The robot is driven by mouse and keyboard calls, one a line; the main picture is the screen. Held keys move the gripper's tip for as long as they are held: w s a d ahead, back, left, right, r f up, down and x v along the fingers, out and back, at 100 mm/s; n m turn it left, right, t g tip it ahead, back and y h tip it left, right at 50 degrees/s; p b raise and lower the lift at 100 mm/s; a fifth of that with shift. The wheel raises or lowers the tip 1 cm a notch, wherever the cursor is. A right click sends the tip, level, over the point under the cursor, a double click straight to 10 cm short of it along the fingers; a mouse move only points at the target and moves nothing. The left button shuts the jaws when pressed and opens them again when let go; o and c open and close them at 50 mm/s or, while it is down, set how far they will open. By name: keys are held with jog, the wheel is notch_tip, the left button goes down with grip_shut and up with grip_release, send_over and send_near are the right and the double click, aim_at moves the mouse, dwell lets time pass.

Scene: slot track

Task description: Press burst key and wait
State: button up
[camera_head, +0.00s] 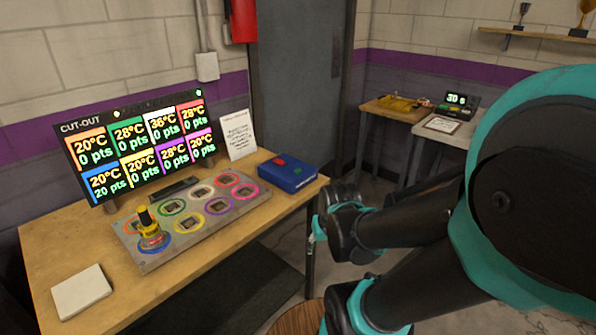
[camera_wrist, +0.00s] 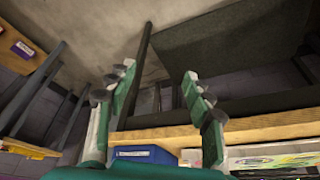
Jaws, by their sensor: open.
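A blue box (camera_head: 288,172) with a red key (camera_head: 280,161) and a smaller green mark (camera_head: 297,170) on top lies at the right end of the wooden table; I cannot read its label. It also shows in the wrist view (camera_wrist: 145,154), partly hidden at the bottom. My gripper (camera_wrist: 160,72) is open with nothing between its fingers. In the head view my gripper (camera_head: 328,215) hangs to the right of the table's end, apart from the blue box. The key tops are not visible in the wrist view.
A grey panel (camera_head: 187,236) with coloured rings and a yellow plunger (camera_head: 147,222) lies on the table (camera_head: 50,240), before a lit scoreboard (camera_head: 140,145). A paper sign (camera_head: 237,135) stands behind. A white pad (camera_head: 82,291) lies front left. A timer (camera_head: 457,99) stands far right.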

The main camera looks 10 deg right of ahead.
grip_shut()
dwell(1.4)
